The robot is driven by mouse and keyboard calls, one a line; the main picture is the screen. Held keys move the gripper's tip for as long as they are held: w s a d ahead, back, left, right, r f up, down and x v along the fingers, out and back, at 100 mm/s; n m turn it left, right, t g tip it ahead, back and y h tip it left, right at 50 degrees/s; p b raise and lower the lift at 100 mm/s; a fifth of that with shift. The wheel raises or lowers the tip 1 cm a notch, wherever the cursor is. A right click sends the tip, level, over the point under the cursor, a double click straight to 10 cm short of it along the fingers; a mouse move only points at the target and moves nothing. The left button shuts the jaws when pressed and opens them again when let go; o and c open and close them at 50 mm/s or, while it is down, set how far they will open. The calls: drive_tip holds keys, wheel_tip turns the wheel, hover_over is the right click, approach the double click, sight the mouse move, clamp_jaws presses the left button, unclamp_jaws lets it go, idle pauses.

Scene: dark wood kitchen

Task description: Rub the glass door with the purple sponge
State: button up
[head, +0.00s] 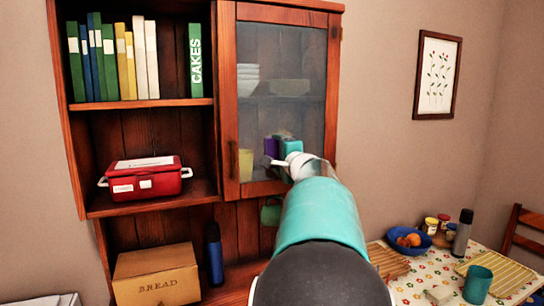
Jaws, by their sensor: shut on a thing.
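The glass door (282,68) is a dark wood frame with a greyish pane, at the upper right of the cabinet, and looks closed. My gripper (278,158) is in front of the lower part of the pane. It is shut on the purple sponge (270,147), which shows as a small purple block beside a teal part. My arm hides part of the gripper and the door's lower right. I cannot tell whether the sponge touches the glass.
White bowls (248,76) stand behind the glass. Open shelves on the left hold several books (120,60), a red pot (145,178) and a bread box (157,275). A table (415,287) at lower right holds a blue bowl (395,244) and a teal cup (478,284).

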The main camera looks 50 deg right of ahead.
drive_tip(key=shift+s+d, duration=1.85)
drive_tip(key=shift+d, duration=1.5)
drive_tip(key=shift+w+a+r, duration=0.25)
drive_tip(key=shift+w+a, duration=0.4)
drive_tip(key=shift+a, duration=0.45)
drive_tip(key=shift+w+a+r, duration=0.25)
drive_tip(key=shift+w+a, duration=0.35)
drive_tip(key=shift+a, duration=0.45)
drive_tip(key=shift+w+a+r, duration=0.25)
drive_tip(key=shift+w+a, duration=0.4)
drive_tip(key=shift+a, duration=0.45)
drive_tip(key=shift+w+a, duration=0.5)
drive_tip(key=shift+a, duration=0.2)
drive_tip(key=shift+w+a, duration=0.5)
drive_tip(key=shift+a, duration=0.2)
drive_tip(key=shift+a+r, duration=0.1)
drive_tip(key=shift+r, duration=0.8)
drive_tip(key=s+d, duration=0.5)
drive_tip(key=d, duration=0.4)
drive_tip(key=shift+s, duration=0.4)
drive_tip(key=shift+d+f, duration=0.1)
drive_tip(key=shift+f, duration=0.05)
